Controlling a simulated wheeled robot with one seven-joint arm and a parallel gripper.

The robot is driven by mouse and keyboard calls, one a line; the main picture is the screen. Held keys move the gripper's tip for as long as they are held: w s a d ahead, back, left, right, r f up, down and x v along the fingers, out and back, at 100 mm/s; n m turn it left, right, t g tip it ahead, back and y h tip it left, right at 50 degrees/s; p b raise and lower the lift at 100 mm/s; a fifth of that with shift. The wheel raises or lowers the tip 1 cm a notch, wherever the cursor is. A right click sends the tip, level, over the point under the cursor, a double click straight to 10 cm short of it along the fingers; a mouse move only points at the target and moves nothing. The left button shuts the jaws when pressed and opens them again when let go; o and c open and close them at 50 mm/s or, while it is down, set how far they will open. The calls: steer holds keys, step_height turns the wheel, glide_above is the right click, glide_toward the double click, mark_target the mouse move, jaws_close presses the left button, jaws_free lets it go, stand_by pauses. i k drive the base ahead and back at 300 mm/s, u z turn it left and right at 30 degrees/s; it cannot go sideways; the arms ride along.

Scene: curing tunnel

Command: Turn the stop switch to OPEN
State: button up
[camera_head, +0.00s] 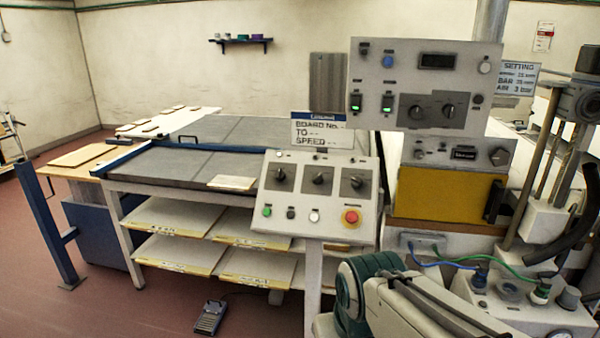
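A tilted grey control panel (313,228) stands on a post in the middle. It carries three dark rotary switches: left (279,175), middle (318,179) and right (355,182). Below them are green, black and white buttons and a red mushroom button (351,216) on yellow. A taller grey cabinet (424,85) behind it has two more rotary switches (417,112) (447,111) and green-lit rockers. The switch labels are too small to read, so I cannot tell which is the stop switch. My arm shows at bottom right; my gripper is not in view.
A grey-topped table (234,140) with boards on lower shelves stands behind the panel. A blue post (47,222) is at left and a foot pedal (209,317) lies on the floor. Blue and green hoses (505,262) run at right. Floor is clear at lower left.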

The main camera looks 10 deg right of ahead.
mark_target(356, 181)
steer(key=u, duration=0.05)
steer(key=i, duration=0.95)
steer(key=z, duration=0.3)
